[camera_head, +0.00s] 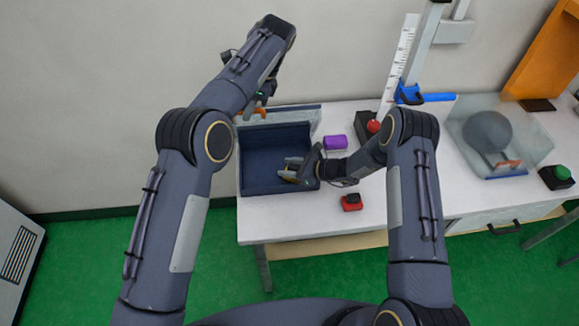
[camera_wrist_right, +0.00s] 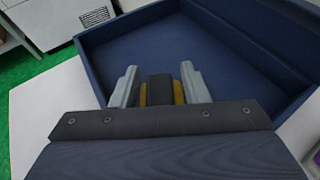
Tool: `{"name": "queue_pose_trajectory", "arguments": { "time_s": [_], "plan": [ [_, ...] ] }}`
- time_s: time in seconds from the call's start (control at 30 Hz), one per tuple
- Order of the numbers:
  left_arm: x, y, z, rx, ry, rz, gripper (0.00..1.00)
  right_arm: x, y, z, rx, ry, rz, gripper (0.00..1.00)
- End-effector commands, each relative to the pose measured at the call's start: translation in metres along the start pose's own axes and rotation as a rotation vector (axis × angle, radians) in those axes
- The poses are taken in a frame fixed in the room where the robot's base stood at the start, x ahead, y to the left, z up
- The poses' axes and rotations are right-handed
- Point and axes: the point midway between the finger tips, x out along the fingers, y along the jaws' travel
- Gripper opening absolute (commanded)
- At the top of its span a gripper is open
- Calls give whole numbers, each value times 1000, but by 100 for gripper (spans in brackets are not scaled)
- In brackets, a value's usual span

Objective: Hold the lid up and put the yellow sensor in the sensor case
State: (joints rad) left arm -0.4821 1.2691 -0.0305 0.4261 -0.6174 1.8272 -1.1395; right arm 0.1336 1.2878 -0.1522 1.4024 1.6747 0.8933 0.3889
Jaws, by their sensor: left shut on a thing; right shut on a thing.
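The dark blue sensor case (camera_head: 262,185) stands open on the left of the white table; its inside also shows in the right wrist view (camera_wrist_right: 205,35). The lid (camera_head: 300,112) is raised at the back of the case. My left gripper (camera_head: 257,109) is shut at the lid's left part, by an orange piece; its fingers are small in view. My right gripper (camera_head: 290,173) is over the right part of the case. In the right wrist view its fingers (camera_wrist_right: 160,85) are shut on the yellow sensor (camera_wrist_right: 178,92), which has a black middle. Whether the sensor touches the floor is unclear.
A purple cylinder (camera_head: 336,142) and a red block (camera_head: 351,202) lie right of the case. A clear bin (camera_head: 535,150) and green button (camera_head: 562,172) are far right.

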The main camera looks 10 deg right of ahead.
Motion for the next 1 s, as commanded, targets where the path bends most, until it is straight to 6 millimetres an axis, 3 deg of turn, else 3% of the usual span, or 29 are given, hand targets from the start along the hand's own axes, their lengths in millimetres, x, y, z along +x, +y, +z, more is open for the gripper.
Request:
{"name": "queue_pose_trajectory", "arguments": {
  "time_s": [0.4, 0.43, 0.6, 1.0],
  "plan": [
    [3, -1, -1, 1, 1, 0, 0, 2, 4, -11, 6, 12, 5, 16],
    [3, -1, -1, 1, 1, 0, 0, 2, 4, -11, 6, 12, 5, 42],
    [3, -1, -1, 1, 1, 0, 0, 2, 4, -13, 8, 15, 6, 65],
    [3, -1, -1, 0, 0, 0, 0, -8, 4, -15, 9, 20, 4, 67]
  ]
}}
